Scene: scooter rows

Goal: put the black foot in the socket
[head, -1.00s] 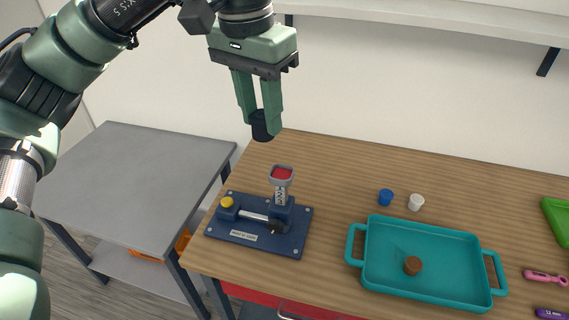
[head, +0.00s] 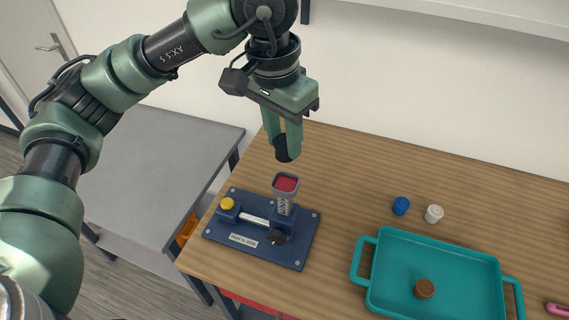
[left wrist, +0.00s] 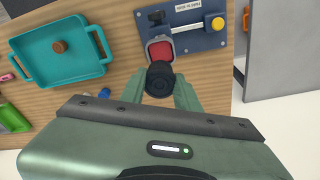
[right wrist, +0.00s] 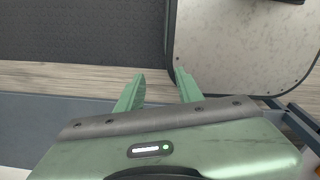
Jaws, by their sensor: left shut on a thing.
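My left gripper (head: 286,150) is shut on the black foot (head: 281,148), a short dark cylinder, and holds it in the air just above and behind the socket. In the left wrist view the foot (left wrist: 159,80) sits between the fingertips. The socket (head: 286,184) is a grey square cup with a red inside, on a post of the blue base plate (head: 245,241). In the left wrist view the socket (left wrist: 160,50) lies just beyond the foot, apart from it as far as I can tell. My right gripper (right wrist: 158,88) is open and empty, over the floor.
A teal tray (head: 378,262) with a brown round piece (head: 424,289) stands right of the base plate. A blue cap (head: 401,206) and a white cap (head: 434,214) stand behind it. A yellow knob (head: 227,204) rises at the plate's left. A grey table (head: 150,190) is at left.

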